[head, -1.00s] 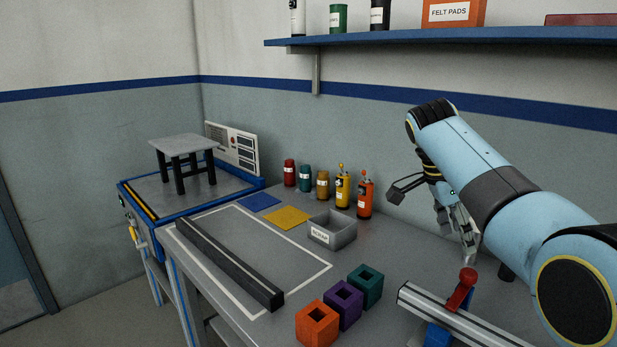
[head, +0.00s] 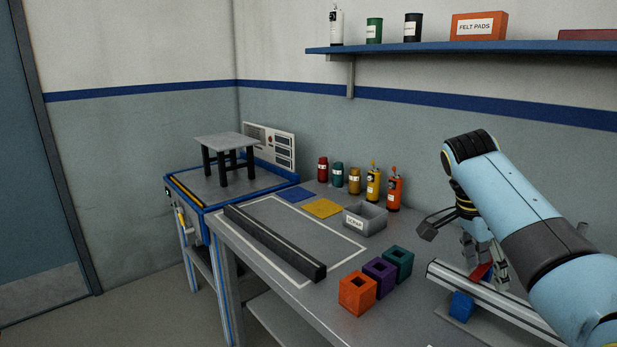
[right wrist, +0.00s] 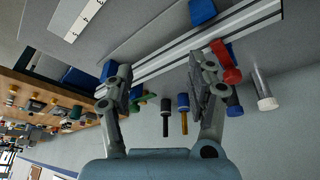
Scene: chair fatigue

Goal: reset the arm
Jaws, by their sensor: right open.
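My right arm (head: 510,215) reaches in from the right in the head view. Its gripper (head: 487,262) hangs at the far side of the metal rail, partly hidden by the arm. The right wrist view shows the gripper (right wrist: 162,86) with its two fingers wide apart and nothing between them. The red handle (head: 482,271) on the rail is partly covered by the gripper. In the right wrist view the handle (right wrist: 226,62) is close beside the right-hand finger; touching cannot be told. My left gripper is not in view.
The metal rail (head: 490,297) with a blue block (head: 462,305) is at front right. Orange (head: 358,294), purple (head: 380,276) and teal (head: 399,262) blocks stand left of it. A grey bin (head: 365,218) and several bottles stand behind. A stool (head: 226,155) stands on the blue-edged platform at left.

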